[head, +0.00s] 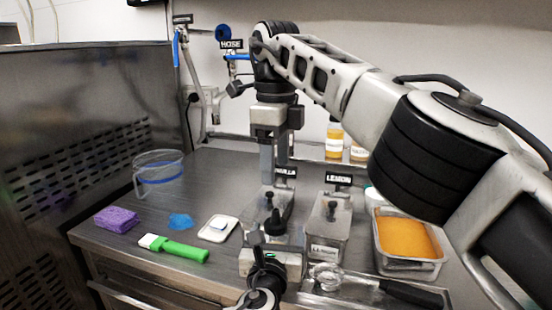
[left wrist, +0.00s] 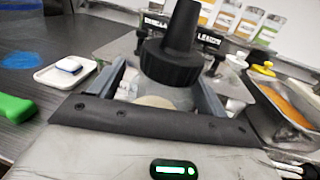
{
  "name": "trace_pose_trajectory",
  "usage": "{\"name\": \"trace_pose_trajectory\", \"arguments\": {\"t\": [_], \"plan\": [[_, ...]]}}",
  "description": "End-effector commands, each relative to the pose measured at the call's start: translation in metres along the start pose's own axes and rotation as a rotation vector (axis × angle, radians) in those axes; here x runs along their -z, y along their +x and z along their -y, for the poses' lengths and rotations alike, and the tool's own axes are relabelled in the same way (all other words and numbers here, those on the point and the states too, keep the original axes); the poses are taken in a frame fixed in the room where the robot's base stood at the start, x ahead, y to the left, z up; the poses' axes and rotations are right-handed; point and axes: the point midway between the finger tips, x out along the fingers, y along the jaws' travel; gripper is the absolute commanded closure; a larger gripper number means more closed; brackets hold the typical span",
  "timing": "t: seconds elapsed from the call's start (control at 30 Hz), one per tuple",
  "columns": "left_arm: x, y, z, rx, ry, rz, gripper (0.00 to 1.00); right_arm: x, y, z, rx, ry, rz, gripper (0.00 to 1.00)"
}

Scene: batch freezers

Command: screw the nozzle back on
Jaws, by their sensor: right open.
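The black cone-shaped nozzle (left wrist: 172,55) with its ridged collar sits upright on top of a translucent bottle (left wrist: 158,98) in the left wrist view. Whether its thread is engaged cannot be told. The nozzle also shows in the head view (head: 275,222). My left gripper (head: 268,258) has its fingers on both sides of the bottle, below the collar, and appears shut on it. My right gripper (head: 275,172) points straight down, open and empty, above the nozzle and apart from it. Its arm comes in from the right.
Lidded tubs labelled vanilla and lemon (head: 328,230) stand close behind. An orange-filled pan (head: 408,238) is at the right. A hose hangs behind.

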Motion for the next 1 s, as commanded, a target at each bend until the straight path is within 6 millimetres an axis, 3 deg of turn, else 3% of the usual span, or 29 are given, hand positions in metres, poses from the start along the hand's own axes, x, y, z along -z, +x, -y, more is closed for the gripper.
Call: {"name": "trace_pose_trajectory", "arguments": {"t": [0.23, 0.7, 1.0], "plan": [[0.001, -0.017, 0.000, 0.001, 0.000, -0.001, 0.24, 0.000, 0.000, 0.000, 0.000, 0.000, 0.000, 0.34], [0.002, -0.124, 0.000, 0.002, -0.001, -0.003, 0.24, 0.000, 0.003, 0.000, 0.000, 0.000, 0.000, 0.34], [0.001, -0.158, 0.000, 0.000, 0.001, -0.001, 0.24, 0.000, 0.005, 0.000, 0.000, 0.000, 0.000, 0.34]]}}
